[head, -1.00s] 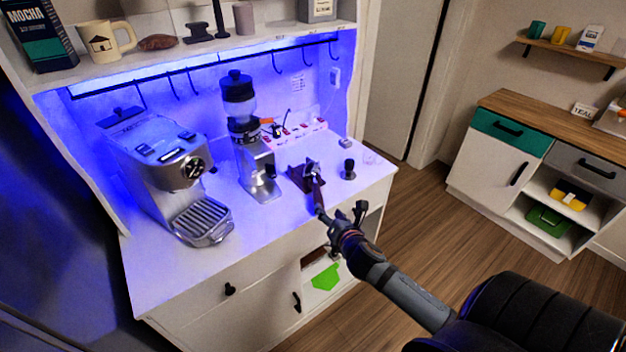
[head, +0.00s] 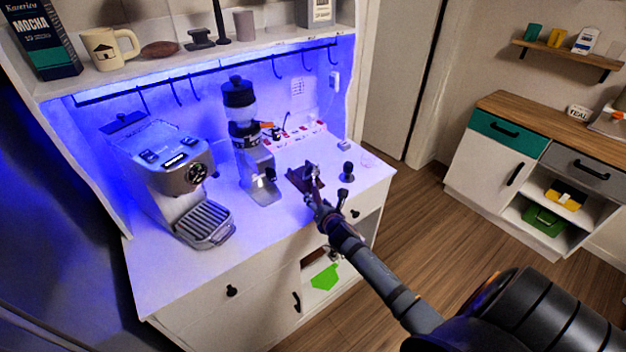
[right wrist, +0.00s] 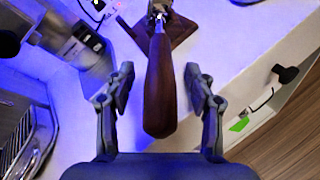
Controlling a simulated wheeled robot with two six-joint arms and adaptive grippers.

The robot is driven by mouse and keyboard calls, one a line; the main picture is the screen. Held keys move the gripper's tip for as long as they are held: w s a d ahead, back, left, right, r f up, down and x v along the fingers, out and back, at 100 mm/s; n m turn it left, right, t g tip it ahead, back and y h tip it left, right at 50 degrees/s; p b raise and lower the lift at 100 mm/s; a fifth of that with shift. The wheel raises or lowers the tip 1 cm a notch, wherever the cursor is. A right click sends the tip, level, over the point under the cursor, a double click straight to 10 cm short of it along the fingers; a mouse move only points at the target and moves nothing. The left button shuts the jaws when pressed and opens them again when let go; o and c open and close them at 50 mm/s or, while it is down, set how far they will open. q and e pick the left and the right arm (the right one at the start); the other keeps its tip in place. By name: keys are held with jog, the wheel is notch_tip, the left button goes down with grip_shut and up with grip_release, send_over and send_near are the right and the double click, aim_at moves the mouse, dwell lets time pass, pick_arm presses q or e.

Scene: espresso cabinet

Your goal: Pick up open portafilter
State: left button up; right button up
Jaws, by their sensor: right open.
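The portafilter lies on a dark wooden stand (head: 299,178) on the white counter. In the right wrist view its brown wooden handle (right wrist: 160,88) points toward me, between the two fingers of my right gripper (right wrist: 158,88). The fingers are open, with a gap on each side of the handle. In the head view my right gripper (head: 326,204) is at the counter's front edge, at the handle's end, and covers much of the handle. My left gripper is not in view.
A tamper (head: 347,171) stands just right of the stand. The grinder (head: 252,150) and the espresso machine (head: 172,170) stand to the left. The counter's front edge (head: 262,249) runs below my right arm. Free counter lies between machine and edge.

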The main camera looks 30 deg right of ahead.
jog(key=shift+s+r, duration=0.1)
jog(key=shift+s, duration=0.05)
jog(key=c, duration=0.4)
grip_shut()
jog(key=shift+r, duration=0.1)
